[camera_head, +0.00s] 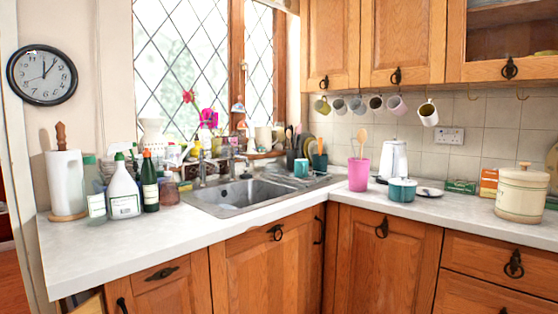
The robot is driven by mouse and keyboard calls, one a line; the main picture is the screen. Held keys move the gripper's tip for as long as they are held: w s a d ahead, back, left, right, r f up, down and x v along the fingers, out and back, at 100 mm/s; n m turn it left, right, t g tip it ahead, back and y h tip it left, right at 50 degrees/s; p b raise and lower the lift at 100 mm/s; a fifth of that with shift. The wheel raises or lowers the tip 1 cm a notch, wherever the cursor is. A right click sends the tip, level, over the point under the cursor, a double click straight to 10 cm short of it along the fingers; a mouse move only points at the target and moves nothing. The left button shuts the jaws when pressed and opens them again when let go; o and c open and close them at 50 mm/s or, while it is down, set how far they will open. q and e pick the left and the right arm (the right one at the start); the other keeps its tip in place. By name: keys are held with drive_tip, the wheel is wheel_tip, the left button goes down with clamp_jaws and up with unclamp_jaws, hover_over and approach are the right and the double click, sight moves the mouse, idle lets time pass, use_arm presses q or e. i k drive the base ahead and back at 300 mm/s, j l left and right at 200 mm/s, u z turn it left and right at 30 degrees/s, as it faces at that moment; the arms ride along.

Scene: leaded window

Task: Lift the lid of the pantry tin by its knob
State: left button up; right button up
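The pantry tin (522,197) is a large cream canister with darker bands, upright on the white counter at the far right. Its lid (524,174) sits on top and carries a small knob (525,165). Nothing touches the tin's knob. Neither of my grippers shows in the head view.
A teal pot (402,190) and a pink cup with utensils (358,174) stand left of the tin. Mugs (428,113) hang above on hooks. The counter (440,209) in front of the pot is clear. Bottles (124,192) crowd the left counter beside the sink (245,196).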

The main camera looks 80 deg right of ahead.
sight(523, 173)
drive_tip(key=z, duration=4.05)
drive_tip(key=i+u, duration=0.2)
drive_tip(key=i, duration=0.1)
